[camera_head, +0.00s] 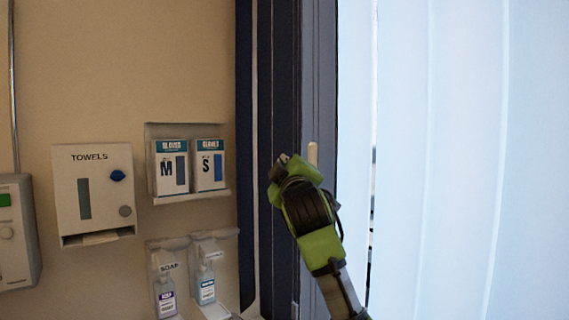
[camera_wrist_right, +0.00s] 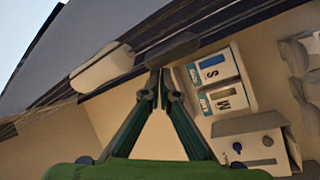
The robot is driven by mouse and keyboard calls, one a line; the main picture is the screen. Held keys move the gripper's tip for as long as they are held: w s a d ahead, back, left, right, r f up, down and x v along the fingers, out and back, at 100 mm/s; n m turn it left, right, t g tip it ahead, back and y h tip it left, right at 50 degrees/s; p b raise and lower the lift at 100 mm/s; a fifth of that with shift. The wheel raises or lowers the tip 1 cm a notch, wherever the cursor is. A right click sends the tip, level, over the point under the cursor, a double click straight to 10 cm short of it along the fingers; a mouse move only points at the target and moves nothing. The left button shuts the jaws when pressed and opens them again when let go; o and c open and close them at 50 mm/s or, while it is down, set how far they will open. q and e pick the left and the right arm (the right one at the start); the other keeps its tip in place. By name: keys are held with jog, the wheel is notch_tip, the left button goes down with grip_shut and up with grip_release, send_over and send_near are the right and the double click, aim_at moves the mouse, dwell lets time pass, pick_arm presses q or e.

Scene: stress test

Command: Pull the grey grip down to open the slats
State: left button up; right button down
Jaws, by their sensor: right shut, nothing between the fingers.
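The pale vertical slats (camera_head: 450,150) fill the right of the head view, with a thin dark gap near their left edge. My right gripper (camera_head: 284,160) is at the dark window frame, left of the slats. In the right wrist view my right gripper (camera_wrist_right: 160,76) is shut and empty. A dark grey grip (camera_wrist_right: 172,50) sits just beyond its fingertips; I cannot tell whether they touch. A cream grip (camera_wrist_right: 102,67) is beside it; it also shows in the head view (camera_head: 312,153), just right of the gripper. My left gripper is not in view.
On the beige wall at left are a towel dispenser (camera_head: 92,190), two glove boxes (camera_head: 188,168) on a holder, and two bottles (camera_head: 185,285) in brackets. A white box (camera_head: 15,230) is at the far left.

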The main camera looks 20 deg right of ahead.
notch_tip(320, 180, down, 24)
jog(key=b, duration=1.3)
jog(key=shift+d+r, duration=0.1)
jog(key=shift+r, duration=0.05)
